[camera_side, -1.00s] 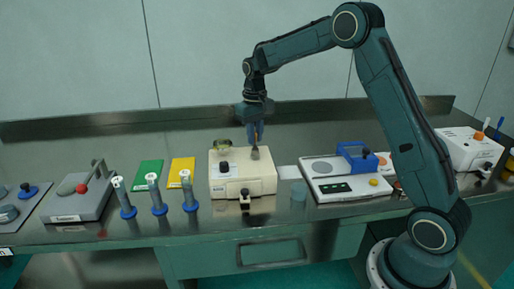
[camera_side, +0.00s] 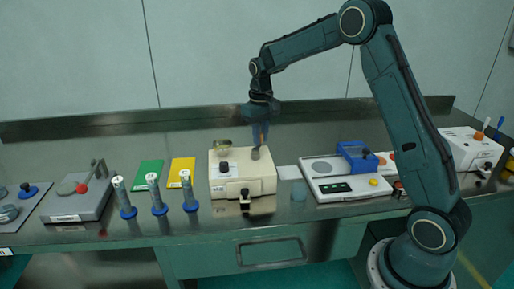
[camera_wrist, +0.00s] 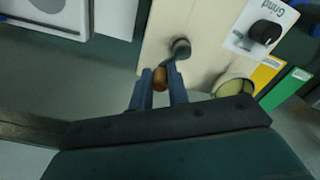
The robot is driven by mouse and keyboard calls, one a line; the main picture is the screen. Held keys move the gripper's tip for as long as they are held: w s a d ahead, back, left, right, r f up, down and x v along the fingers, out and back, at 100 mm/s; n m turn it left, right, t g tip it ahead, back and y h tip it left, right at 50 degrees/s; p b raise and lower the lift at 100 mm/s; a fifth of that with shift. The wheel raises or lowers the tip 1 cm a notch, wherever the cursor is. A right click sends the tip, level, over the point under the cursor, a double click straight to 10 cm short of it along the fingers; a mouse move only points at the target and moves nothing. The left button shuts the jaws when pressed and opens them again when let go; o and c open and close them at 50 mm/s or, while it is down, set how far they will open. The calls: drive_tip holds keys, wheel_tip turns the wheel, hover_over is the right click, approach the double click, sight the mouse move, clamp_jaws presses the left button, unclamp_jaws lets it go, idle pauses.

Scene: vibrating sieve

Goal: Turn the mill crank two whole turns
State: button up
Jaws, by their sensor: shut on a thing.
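The mill is a cream box (camera_side: 232,186) at the middle of the bench, also in the wrist view (camera_wrist: 206,30). Its label reads "Grind" beside a black dial (camera_wrist: 265,32). The crank's dark hub (camera_wrist: 181,48) stands on the mill's top, with a short arm leading to a brown-orange knob (camera_wrist: 160,78). My gripper (camera_wrist: 160,90) is shut on this knob, one blue finger on each side. In the side view my gripper (camera_side: 261,142) points down over the mill's top, right of its middle; the knob is hidden or too small there.
A round greenish cup (camera_wrist: 234,87) sits at the mill's edge. Green (camera_side: 149,173) and yellow (camera_side: 182,171) cards and several grey tubes with blue bases stand left. A white device with a blue part (camera_side: 354,153) stands right. The bench behind the mill is clear.

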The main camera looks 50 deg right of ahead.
sight(268, 157)
drive_tip(key=shift+s+d+f, duration=0.15)
drive_tip(key=shift+s+f, duration=0.15)
drive_tip(key=shift+s, duration=0.85)
drive_tip(key=shift+s, duration=0.15)
drive_tip(key=shift+s+a, duration=0.5)
drive_tip(key=shift+s, duration=0.1)
drive_tip(key=shift+f, duration=0.1)
drive_tip(key=o, duration=0.8)
drive_tip(key=shift+w+r, duration=0.15)
drive_tip(key=shift+r, duration=0.1)
